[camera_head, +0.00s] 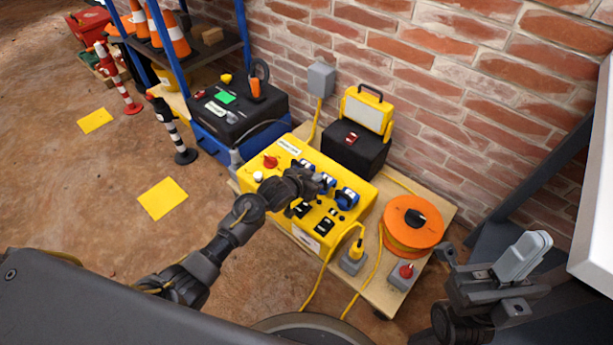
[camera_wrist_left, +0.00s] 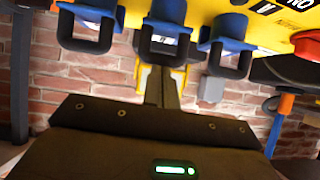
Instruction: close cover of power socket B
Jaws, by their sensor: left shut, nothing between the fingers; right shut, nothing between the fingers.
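The yellow power box (camera_head: 335,228) stands on a wooden cart with a row of three blue sockets. The middle blue socket (camera_head: 326,182) is partly hidden by my left gripper (camera_head: 314,182), which is over the row, shut and empty. In the left wrist view the covers show as blue rims with dark loops: a left one (camera_wrist_left: 88,14), a middle one (camera_wrist_left: 165,28) and a right one (camera_wrist_left: 232,24). My left fingers (camera_wrist_left: 160,88) point at the middle one; contact is unclear. No B label is readable. My right gripper (camera_head: 485,280) is shut and empty at the lower right, away from the box.
An orange cable reel (camera_head: 412,226) and a grey switch box with a red knob (camera_head: 403,274) stand on the cart's right side. A yellow work lamp (camera_head: 366,110) on a black case stands behind, against the brick wall (camera_head: 420,70). Yellow cables hang over the cart's front edge.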

